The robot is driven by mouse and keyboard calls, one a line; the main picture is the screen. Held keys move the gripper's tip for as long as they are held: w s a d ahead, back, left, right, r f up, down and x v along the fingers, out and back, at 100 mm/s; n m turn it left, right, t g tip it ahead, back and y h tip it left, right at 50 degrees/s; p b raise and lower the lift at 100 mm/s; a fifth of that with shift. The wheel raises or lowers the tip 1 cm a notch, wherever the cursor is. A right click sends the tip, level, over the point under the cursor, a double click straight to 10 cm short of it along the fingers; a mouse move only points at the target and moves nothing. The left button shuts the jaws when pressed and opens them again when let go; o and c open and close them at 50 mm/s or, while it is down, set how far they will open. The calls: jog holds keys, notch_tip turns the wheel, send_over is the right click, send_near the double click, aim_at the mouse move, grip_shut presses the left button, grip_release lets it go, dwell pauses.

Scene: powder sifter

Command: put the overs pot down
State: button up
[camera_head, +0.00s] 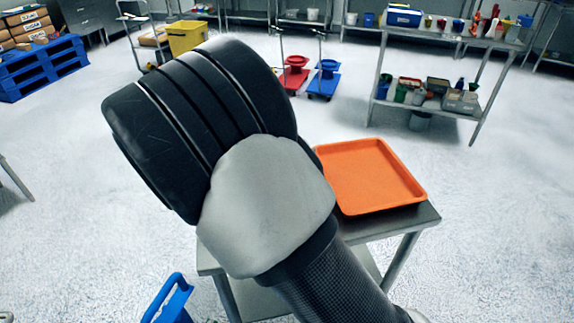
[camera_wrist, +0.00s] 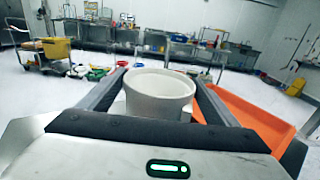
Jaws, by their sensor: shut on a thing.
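The overs pot is a white, round, open-topped pot (camera_wrist: 160,90), upright between the two fingers of my gripper (camera_wrist: 157,84) in the wrist view. My gripper is shut on it, with one finger on each side. The inside that shows looks empty, and the pot's base is hidden behind the gripper body. In the head view my own arm hides both the gripper and the pot. An orange tray (camera_head: 370,175) lies on a small metal table, and it also shows in the wrist view (camera_wrist: 250,118), to the right of the pot. I cannot tell whether the pot touches anything below.
The small metal table (camera_head: 425,215) stands in front of me, partly behind my arm. A blue handle (camera_head: 168,300) is at the lower left. A loaded shelf rack (camera_head: 450,45) stands at the back right. Open floor lies left of the table.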

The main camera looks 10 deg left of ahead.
jog(key=shift+f, duration=1.35)
